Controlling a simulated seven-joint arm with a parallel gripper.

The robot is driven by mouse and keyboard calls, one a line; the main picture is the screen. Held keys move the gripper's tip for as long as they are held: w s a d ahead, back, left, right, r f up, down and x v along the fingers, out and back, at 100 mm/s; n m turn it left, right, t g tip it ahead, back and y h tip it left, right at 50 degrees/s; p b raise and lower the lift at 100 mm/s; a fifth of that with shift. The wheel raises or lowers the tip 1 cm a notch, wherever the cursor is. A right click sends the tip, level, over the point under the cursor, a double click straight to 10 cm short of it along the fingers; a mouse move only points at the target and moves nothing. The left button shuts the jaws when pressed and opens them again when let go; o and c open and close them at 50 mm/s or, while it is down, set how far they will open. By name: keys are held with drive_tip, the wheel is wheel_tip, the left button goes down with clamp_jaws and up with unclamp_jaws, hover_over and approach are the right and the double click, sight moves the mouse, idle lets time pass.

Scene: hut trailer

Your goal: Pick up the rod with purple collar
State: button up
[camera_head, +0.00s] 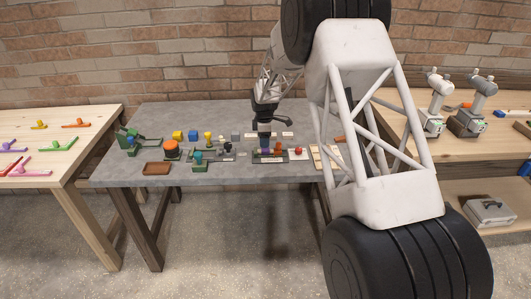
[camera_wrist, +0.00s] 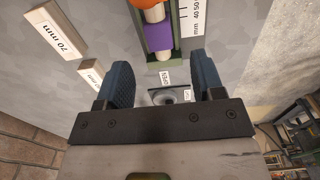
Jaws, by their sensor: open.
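The rod with the purple collar (camera_wrist: 158,38) lies in a narrow green-walled holder at the top of the wrist view. Its pale shaft shows above the collar, and an orange part shows at the frame's top edge. In the head view the purple collar (camera_head: 265,151) is small, just below my gripper (camera_head: 265,138). In the wrist view my gripper (camera_wrist: 160,65) is open, with its two dark blue fingers apart. The collar appears between and beyond the fingertips, with no contact visible. The rod's far end is out of the wrist view.
In the wrist view, a "70 mm" block (camera_wrist: 56,31), a smaller labelled block (camera_wrist: 91,73) and a ruler (camera_wrist: 192,14) flank the holder. An "OPEN" label and a grey round fitting (camera_wrist: 172,96) lie near the fingers. Several coloured parts and a brown tray (camera_head: 157,168) occupy the grey table's left.

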sight(266, 149)
drive_tip(key=shift+f, duration=0.1)
drive_tip(key=shift+d+f, duration=0.15)
drive_tip(key=shift+f, duration=1.1)
drive_tip(key=shift+d+f, duration=0.15)
drive_tip(key=shift+f, duration=1.05)
drive_tip(key=c, duration=1.1)
drive_tip(key=shift+o, duration=0.2)
drive_tip(key=shift+r, duration=0.1)
drive_tip(key=shift+r, duration=1.4)
drive_tip(key=shift+s+r, duration=0.2)
drive_tip(key=shift+r, duration=0.15)
drive_tip(key=s+d+r, duration=0.1)
drive_tip(key=s+d, duration=0.1)
drive_tip(key=s, duration=1.3)
drive_tip(key=shift+s+d+r, duration=0.15)
drive_tip(key=shift+s, duration=0.1)
